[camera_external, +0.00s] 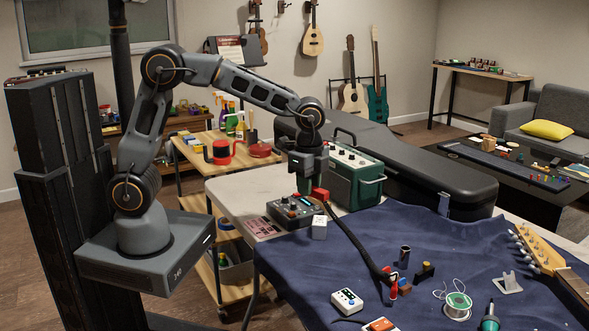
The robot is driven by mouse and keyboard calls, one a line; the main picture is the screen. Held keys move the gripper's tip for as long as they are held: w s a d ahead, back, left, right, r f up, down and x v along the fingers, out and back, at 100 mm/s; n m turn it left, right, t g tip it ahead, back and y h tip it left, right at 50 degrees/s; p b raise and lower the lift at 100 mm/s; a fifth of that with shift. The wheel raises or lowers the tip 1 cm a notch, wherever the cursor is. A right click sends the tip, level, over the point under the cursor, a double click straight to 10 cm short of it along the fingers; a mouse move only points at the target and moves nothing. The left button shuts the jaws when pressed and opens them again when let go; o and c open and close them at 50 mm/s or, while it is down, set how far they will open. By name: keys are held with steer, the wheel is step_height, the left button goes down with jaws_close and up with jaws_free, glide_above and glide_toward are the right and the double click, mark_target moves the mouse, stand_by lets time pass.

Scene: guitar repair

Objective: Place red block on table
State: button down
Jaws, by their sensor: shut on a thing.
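My gripper (311,186) points down over the near left part of the table (235,188), beside the green amplifier. It is shut on a red block (320,194), which shows at the right of the fingertips. The block is just above or behind the grey pedal unit; whether it touches anything below cannot be told. The table has a pale top, mostly covered by a dark blue cloth (335,262).
The green amplifier (352,178), grey pedal unit (291,211) and white cube (319,228) crowd the gripper. A dark strap (350,238) runs across the cloth. A black guitar case (420,170) lies behind. Bare tabletop shows at left.

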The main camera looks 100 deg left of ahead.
steer(key=s+a+r+n+b, duration=0.15)
steer(key=s+a+n, duration=0.45)
steer(key=s+a, duration=0.8)
steer(key=s+a+f+n, duration=0.1)
steer(key=s+a+n, duration=0.2)
steer(key=s, duration=0.7)
steer(key=n+b, duration=0.1)
steer(key=b, duration=0.1)
glide_above(262, 196)
steer(key=f, duration=1.2)
steer(key=shift+s+d, duration=0.1)
steer(key=shift+d, duration=0.3)
steer(key=shift+a+f, duration=0.25)
steer(key=shift+f, duration=0.15)
steer(key=shift+f+b, duration=0.3)
steer(key=shift+f, duration=1.2)
steer(key=shift+f, duration=0.1)
